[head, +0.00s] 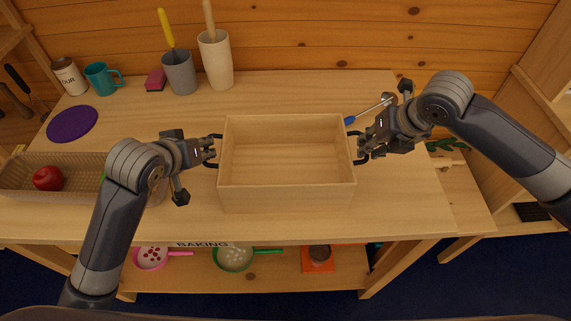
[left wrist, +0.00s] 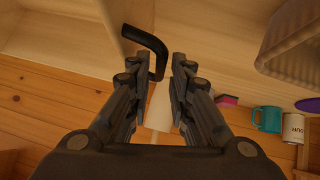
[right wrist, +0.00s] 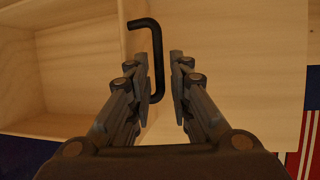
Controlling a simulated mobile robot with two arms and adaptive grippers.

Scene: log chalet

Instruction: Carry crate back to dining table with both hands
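An empty light-wood crate (head: 287,196) sits upright on a wooden counter (head: 400,215), with a black handle on each short side. My left gripper (head: 212,150) is at the left handle (head: 217,137). In the left wrist view that handle (left wrist: 150,43) reaches between the parted fingers (left wrist: 172,85), nearer one of them. My right gripper (head: 364,147) is at the right handle (head: 360,161). In the right wrist view that handle (right wrist: 157,55) runs down between the open fingers (right wrist: 165,85), close to the left one. I cannot identify a dining table.
A tan basket (head: 80,185) with a red apple (head: 48,178) stands left of my left gripper. A purple disc (head: 73,123), teal mug (head: 103,78) and utensil pots (head: 180,73) sit behind. A blue-handled tool (head: 362,114) lies near the crate's right side.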

